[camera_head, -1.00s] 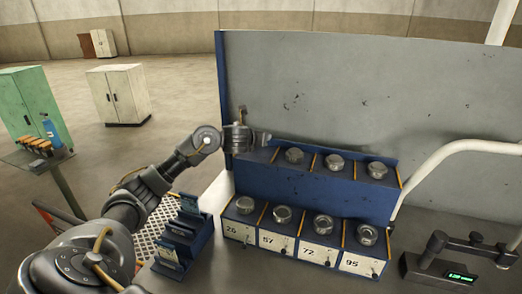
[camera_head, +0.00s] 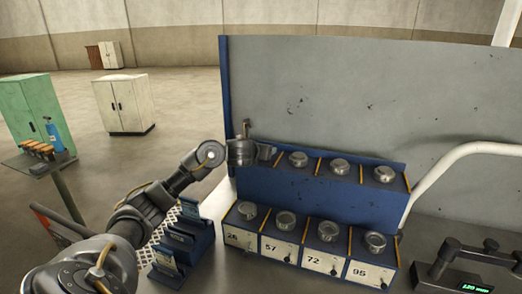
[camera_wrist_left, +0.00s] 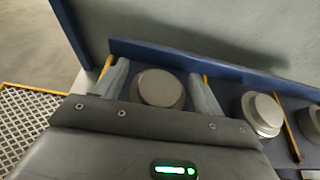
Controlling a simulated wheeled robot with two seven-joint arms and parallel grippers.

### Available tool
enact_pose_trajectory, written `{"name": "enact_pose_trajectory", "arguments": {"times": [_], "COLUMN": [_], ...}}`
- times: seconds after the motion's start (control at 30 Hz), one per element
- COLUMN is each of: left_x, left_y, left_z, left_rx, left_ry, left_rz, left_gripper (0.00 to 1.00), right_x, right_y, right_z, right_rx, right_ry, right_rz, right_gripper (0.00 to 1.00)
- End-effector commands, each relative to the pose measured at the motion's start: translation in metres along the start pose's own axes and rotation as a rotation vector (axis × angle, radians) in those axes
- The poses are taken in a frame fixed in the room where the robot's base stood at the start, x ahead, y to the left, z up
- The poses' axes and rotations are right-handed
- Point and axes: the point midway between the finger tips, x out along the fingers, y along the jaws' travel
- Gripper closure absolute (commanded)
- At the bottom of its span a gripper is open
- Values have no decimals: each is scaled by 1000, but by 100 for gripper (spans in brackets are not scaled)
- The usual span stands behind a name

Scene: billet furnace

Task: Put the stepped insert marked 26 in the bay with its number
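My left gripper (camera_head: 267,152) is at the left end of the upper row of the blue rack (camera_head: 310,194). In the left wrist view its fingers (camera_wrist_left: 161,74) stand apart on either side of a round grey insert (camera_wrist_left: 158,88) in the end bay, with gaps visible. No number is readable on this insert. Three more upper-row inserts (camera_head: 340,166) sit to the right.
Bays labelled 57 (camera_head: 270,246) and 72 (camera_head: 314,262) and a fourth bay also hold round pieces. Yellow dividers separate the bays. A tall grey panel (camera_head: 330,100) stands behind. A blue stepped holder (camera_head: 190,240) is at the left, and a device with a green display (camera_head: 475,288) at the right.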

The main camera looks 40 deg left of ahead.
Motion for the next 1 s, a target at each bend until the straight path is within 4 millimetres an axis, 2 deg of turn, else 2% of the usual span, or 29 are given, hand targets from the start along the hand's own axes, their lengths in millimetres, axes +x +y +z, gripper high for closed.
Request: {"name": "enact_pose_trajectory", "arguments": {"times": [0.33,0.43,0.6,0.8,1.0], "left_x": [-1,-6,-37,-81,-111], "left_y": [0,0,0,0,0], "left_z": [2,3,5,8,6], "left_rx": [-1,1,4,5,4], "left_ry": [-1,-1,-4,-2,-1], "left_rz": [0,-1,0,-1,-1], "left_gripper": [23,23,23,23,23], "right_x": [-2,-4,-10,-30,-45], "right_y": [0,0,1,2,3], "right_z": [0,0,-1,-2,-3], "right_rx": [0,0,0,-1,-1], "right_ry": [0,0,0,0,-1], "right_rz": [0,0,1,2,3], "right_gripper": [64,64,64,64,64]}}
